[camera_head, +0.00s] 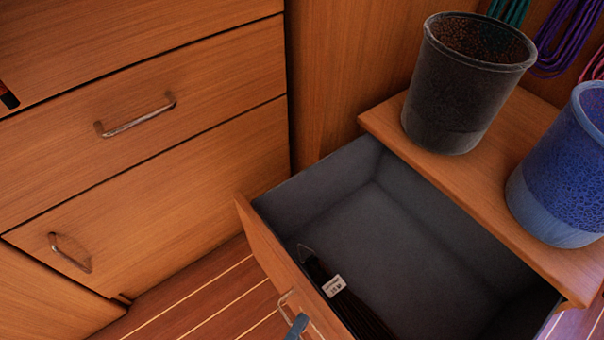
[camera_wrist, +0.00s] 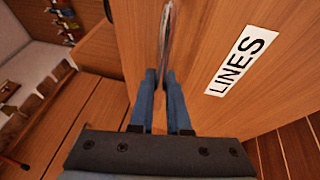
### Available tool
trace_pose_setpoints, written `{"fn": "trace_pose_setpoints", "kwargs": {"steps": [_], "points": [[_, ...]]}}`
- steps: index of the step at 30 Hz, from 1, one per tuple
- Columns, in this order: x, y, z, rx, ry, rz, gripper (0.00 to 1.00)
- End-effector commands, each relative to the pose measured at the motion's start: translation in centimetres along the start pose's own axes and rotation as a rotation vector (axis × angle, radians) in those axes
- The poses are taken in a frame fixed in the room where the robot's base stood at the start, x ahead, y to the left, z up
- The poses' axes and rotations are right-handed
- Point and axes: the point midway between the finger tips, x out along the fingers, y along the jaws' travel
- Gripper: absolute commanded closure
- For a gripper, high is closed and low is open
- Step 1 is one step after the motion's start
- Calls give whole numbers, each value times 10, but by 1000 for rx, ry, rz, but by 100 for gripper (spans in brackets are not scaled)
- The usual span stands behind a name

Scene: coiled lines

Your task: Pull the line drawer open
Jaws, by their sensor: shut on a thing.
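The line drawer (camera_head: 262,243) is a wooden drawer with a grey lining, standing well open below a wooden top in the head view. A dark coiled line with a white tag (camera_head: 334,287) lies inside near its front. In the wrist view the drawer front (camera_wrist: 190,60) bears a "LINES" label (camera_wrist: 241,60). My gripper (camera_wrist: 163,75) has its blue fingers shut on the metal drawer handle (camera_wrist: 167,25). In the head view one blue fingertip of my gripper (camera_head: 297,326) shows at the handle (camera_head: 285,299), at the bottom edge; the rest is out of frame.
A black bucket (camera_head: 460,90) and a blue bucket (camera_head: 560,175) stand on the wooden top (camera_head: 490,165) above the drawer. A cabinet with closed drawers (camera_head: 150,185) stands at left. Striped floor (camera_head: 200,300) shows between. Hanging coils (camera_head: 565,35) are at the back right.

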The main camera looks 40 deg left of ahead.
Motion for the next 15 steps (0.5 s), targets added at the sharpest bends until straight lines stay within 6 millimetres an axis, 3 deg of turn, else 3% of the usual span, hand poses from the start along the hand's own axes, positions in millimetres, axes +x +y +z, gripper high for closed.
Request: {"fn": "trace_pose_setpoints", "kwargs": {"steps": [6,7,11,15], "points": [[0,0,1,-1,-1,2,100],[0,0,1,-1,-1,2,82],[0,0,1,-1,-1,1,58],[0,0,0,-1,-1,1,55]]}}
